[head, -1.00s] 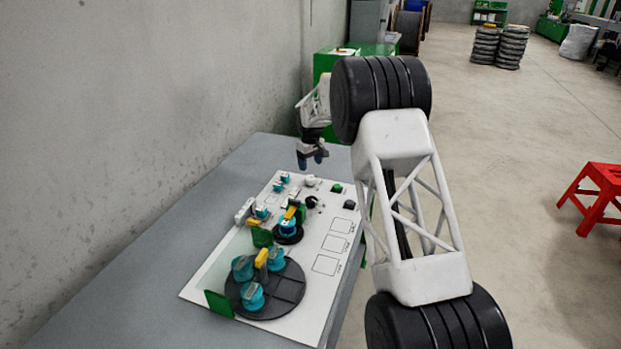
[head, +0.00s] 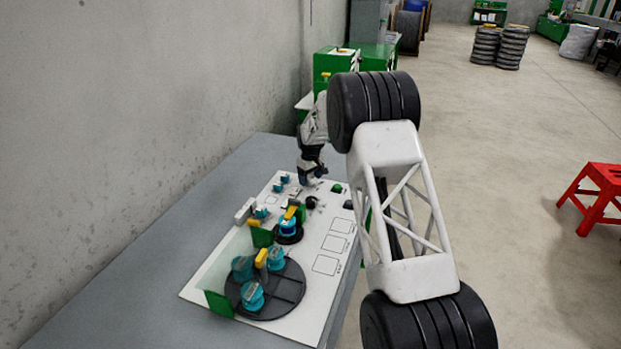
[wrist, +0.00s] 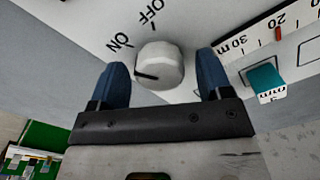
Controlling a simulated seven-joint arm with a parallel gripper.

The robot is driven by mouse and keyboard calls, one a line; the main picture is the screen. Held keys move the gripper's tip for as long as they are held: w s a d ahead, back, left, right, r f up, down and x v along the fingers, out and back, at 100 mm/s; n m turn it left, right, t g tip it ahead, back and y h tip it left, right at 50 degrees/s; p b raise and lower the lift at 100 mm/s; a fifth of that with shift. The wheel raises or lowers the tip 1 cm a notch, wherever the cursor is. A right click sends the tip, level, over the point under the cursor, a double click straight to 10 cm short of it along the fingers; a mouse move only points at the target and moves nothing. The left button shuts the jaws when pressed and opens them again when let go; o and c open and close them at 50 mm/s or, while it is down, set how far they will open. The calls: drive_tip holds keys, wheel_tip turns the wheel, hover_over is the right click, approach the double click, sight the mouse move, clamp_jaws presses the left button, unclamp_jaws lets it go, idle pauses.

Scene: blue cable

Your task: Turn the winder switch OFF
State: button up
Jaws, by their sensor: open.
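The winder switch is a round white knob (wrist: 160,65) with a dark pointer line on its left side. The printed labels ON and OFF stand above it in the wrist view. The line points left, nearer ON than OFF. My gripper (wrist: 162,59) is open, with one blue finger on each side of the knob; I see gaps at both sides and cannot tell its exact height over the knob. In the head view my gripper (head: 309,180) is low over the far end of the white board (head: 310,285), hiding the knob.
A teal slider (wrist: 265,82) beside a printed scale is right of the fingers in the wrist view. A green button (head: 337,188) and a black knob (head: 311,202) are close by. A dark turntable (head: 285,290) with teal parts fills the board's near end. A wall stands left.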

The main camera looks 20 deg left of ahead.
drive_tip(key=c, duration=0.9)
drive_tip(key=shift+m, duration=0.5)
drive_tip(key=m, duration=1.1)
drive_tip(key=o, duration=0.9)
drive_tip(key=shift+r, duration=0.15)
